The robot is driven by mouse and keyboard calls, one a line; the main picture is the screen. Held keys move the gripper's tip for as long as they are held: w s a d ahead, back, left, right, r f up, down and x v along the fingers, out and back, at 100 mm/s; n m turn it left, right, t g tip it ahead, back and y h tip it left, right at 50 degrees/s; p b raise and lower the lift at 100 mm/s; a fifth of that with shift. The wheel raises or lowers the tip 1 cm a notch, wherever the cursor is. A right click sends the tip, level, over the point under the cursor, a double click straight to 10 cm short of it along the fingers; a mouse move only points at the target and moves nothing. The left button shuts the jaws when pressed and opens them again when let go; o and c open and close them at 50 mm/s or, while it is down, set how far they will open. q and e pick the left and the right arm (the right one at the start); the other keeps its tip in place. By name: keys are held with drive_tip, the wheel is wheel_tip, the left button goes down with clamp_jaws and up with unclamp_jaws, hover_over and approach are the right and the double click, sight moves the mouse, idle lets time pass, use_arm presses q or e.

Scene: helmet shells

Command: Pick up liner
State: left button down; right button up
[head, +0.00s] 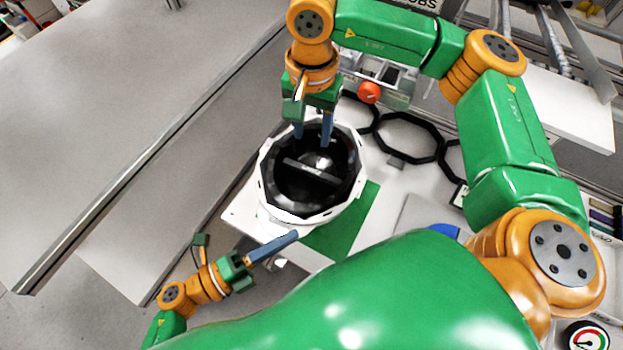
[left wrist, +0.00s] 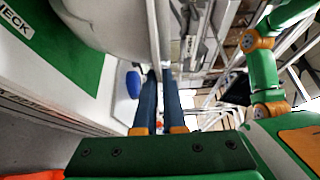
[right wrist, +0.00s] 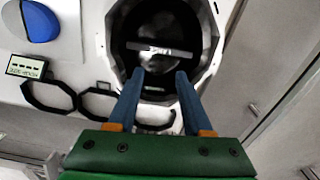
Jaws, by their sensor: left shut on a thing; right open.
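A white shell (head: 264,187) with a faceted rim stands open side up on the table. A black round liner (head: 325,204) with a bar across it sits inside the shell. Both show in the right wrist view, the shell (right wrist: 104,45) around the liner (right wrist: 130,62). My right gripper (head: 312,137) is open, its fingertips over the liner's far edge. They hide part of the liner in the right wrist view (right wrist: 162,75). My left gripper (head: 293,236) is shut at the shell's near lower side. In the left wrist view its fingers (left wrist: 159,75) close on the shell's edge (left wrist: 153,35).
A green mat (head: 345,228) lies under and beside the shell. Black octagonal rings (head: 408,116) lie at the right behind it. An orange knob (head: 369,92) stands at the back. A blue dome (right wrist: 40,22) shows in the right wrist view. A long rail (head: 140,165) runs on the left.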

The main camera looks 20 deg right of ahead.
sight(309, 169)
drive_tip(key=shift+o, duration=0.4)
drive_tip(key=s+d+f+m+t+y, duration=0.1)
drive_tip(key=s+m+t, duration=0.1)
drive_tip(key=m, duration=0.7)
drive_tip(key=s+d+f+m+t+y, duration=0.1)
drive_tip(key=s+d+f+m+y, duration=0.1)
drive_tip(key=m, duration=0.8)
drive_tip(key=x, duration=0.5)
drive_tip(key=w+x, duration=0.1)
drive_tip(key=x, duration=0.5)
drive_tip(key=shift+w+a, duration=0.2)
drive_tip(key=shift+w, duration=0.1)
clamp_jaws()
